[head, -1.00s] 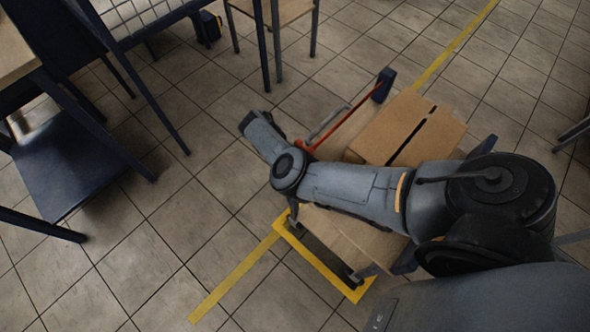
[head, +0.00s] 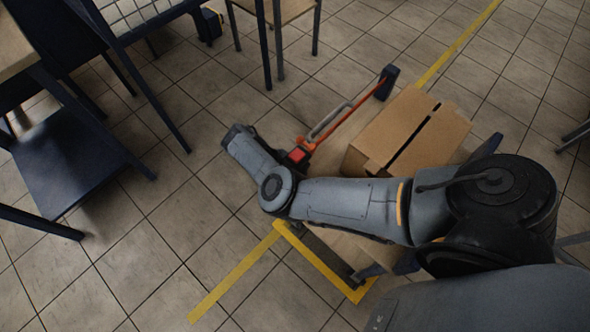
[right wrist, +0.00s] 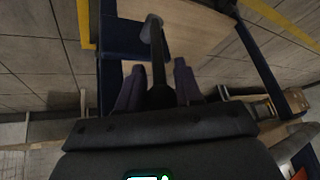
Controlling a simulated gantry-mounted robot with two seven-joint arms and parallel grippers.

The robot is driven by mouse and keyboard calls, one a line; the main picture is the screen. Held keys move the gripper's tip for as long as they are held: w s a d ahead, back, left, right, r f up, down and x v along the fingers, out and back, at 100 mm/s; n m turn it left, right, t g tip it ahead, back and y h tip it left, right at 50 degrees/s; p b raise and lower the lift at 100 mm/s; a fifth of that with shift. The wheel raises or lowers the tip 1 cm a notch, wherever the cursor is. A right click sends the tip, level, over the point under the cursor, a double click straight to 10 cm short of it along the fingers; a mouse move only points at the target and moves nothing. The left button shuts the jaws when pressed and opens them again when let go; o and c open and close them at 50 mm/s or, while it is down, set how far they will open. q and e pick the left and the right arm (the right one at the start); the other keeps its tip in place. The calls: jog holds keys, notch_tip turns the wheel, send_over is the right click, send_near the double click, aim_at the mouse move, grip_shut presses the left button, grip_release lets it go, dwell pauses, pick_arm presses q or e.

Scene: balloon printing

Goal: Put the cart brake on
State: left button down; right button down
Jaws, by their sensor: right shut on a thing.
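The cart (head: 345,243) stands at the right of the head view, with a light wooden deck and dark blue corners, partly hidden under my right arm. Its wooden deck (right wrist: 205,35) and blue edge also show in the right wrist view. There, a dark lever (right wrist: 157,62) with a grey rounded end runs between the two fingers of my right gripper (right wrist: 158,85), which is shut on it. I take this lever for the brake. In the head view my right arm reaches left across the cart's end, and its fingers are hidden. My left gripper is not in view.
A cardboard box (head: 430,125) sits on the cart. An orange bar (head: 350,118) with a grey handle (head: 330,120) runs along the cart's far side. Yellow tape (head: 235,277) marks the floor. A dark blue shelf (head: 75,170) stands left; tiled floor between is clear.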

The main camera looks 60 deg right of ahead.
jog(key=shift+w+a+f+h, duration=0.1)
jog(key=shift+a+f+h, duration=0.05)
jog(key=shift+a+h, duration=0.4)
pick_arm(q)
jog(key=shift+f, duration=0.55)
pick_arm(e)
jog(key=shift+d, duration=0.1)
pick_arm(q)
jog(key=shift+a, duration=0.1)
pick_arm(e)
jog(key=c, duration=0.8)
grip_release()
jog(key=shift+c, duration=0.2)
jog(key=shift+d, duration=0.1)
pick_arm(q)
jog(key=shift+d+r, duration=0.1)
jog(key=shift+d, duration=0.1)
pick_arm(e)
jog(key=shift+r, duration=0.2)
